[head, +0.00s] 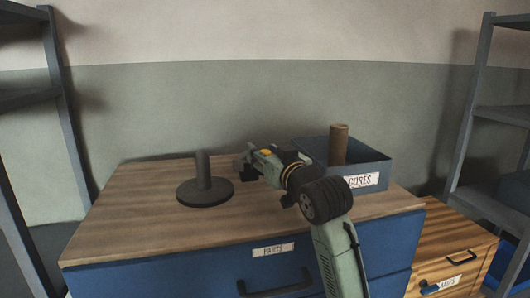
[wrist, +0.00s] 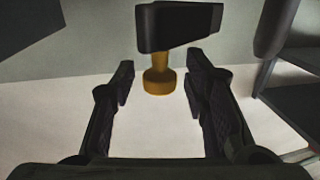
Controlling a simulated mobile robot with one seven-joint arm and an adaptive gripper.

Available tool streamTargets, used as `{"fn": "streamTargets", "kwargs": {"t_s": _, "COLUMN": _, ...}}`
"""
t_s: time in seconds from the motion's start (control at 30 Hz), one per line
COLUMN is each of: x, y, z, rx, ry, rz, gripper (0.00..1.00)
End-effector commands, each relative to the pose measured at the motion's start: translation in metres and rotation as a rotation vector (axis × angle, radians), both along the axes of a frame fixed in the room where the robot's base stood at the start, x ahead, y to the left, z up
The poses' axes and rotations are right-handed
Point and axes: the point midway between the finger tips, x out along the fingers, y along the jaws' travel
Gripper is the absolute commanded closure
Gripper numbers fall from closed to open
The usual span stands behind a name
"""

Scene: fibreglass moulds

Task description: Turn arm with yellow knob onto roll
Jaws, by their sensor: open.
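In the wrist view, which looks upside down, a yellow knob (wrist: 158,80) sits on a dark arm (wrist: 180,27). My gripper (wrist: 160,90) is open, with one finger on each side of the knob and visible gaps between. In the head view my gripper (head: 245,162) is over the back of the wooden worktop, right of a dark post on a round base (head: 205,192). It hides the knob's arm there; I cannot tell whether the small yellow patch beside it is the knob. No roll is seen on the post.
A blue box labelled CORES (head: 375,172) stands at the back right with a brown tube (head: 339,143) upright in it. The worktop (head: 130,215) is clear at left and front. Shelving racks stand at both sides. A lower wooden cabinet (head: 455,240) is at right.

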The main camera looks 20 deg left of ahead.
Motion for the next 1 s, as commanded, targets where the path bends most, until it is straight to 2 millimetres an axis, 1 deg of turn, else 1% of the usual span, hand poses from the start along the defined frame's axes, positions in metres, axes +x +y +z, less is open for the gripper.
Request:
{"fn": "streamTargets", "kwargs": {"t_s": 0.1, "x": -0.0001, "y": -0.0001, "z": 0.0000, "rx": 0.000, "ry": 0.000, "rz": 0.000, "gripper": 0.59}}
{"fn": "streamTargets", "kwargs": {"t_s": 0.7, "x": -0.0003, "y": -0.0004, "z": 0.0000, "rx": 0.000, "ry": 0.000, "rz": 0.000, "gripper": 0.99}}
{"fn": "streamTargets", "kwargs": {"t_s": 0.73, "x": -0.0003, "y": -0.0004, "z": 0.0000, "rx": 0.000, "ry": 0.000, "rz": 0.000, "gripper": 1.00}}
{"fn": "streamTargets", "kwargs": {"t_s": 1.0, "x": -0.0004, "y": -0.0005, "z": 0.0000, "rx": 0.000, "ry": 0.000, "rz": 0.000, "gripper": 1.00}}
